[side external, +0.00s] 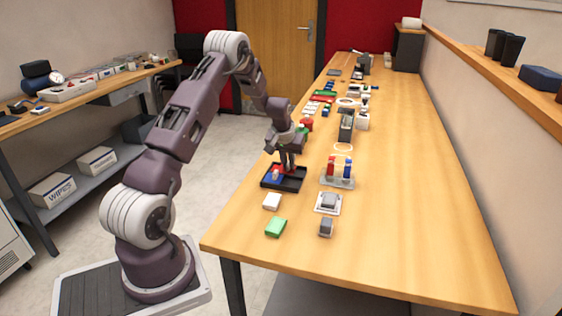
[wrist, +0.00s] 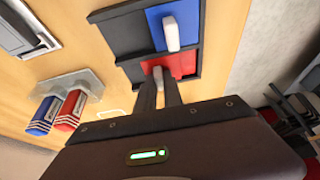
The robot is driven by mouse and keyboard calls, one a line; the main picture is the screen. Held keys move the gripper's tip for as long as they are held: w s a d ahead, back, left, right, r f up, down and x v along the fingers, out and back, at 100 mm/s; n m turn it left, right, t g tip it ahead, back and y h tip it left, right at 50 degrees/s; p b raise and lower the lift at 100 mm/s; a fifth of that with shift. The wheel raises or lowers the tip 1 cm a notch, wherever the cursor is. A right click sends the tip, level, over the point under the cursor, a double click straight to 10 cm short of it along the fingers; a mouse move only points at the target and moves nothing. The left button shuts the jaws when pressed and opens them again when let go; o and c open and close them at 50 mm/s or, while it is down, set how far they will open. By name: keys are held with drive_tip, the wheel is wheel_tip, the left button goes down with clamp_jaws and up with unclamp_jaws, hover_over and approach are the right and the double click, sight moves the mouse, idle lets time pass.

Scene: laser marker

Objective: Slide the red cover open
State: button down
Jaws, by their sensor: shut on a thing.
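A black tray (wrist: 120,35) holds a blue cover (wrist: 187,17) and a red cover (wrist: 184,63) side by side, each with a white handle. My gripper (wrist: 159,85) is shut on the white handle (wrist: 158,75) of the red cover, its fingers hiding part of it. The blue cover's handle (wrist: 171,34) stands free. In the side external view, the tray (side external: 296,187) lies near the table's left edge and my gripper (side external: 287,167) is low over it, largely hiding the red cover.
A grey holder (side external: 340,181) with a red and a blue upright piece stands right of the tray. A white block (side external: 271,201) and a green block (side external: 276,227) lie in front. Several devices crowd the table behind. The table's right side is clear.

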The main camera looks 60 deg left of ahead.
drive_tip(key=shift+w+d, duration=1.3)
drive_tip(key=shift+d, duration=0.05)
drive_tip(key=c, duration=1.5)
unclamp_jaws()
drive_tip(key=shift+o, duration=0.2)
drive_tip(key=v, duration=0.7)
drive_tip(key=shift+r, duration=0.1)
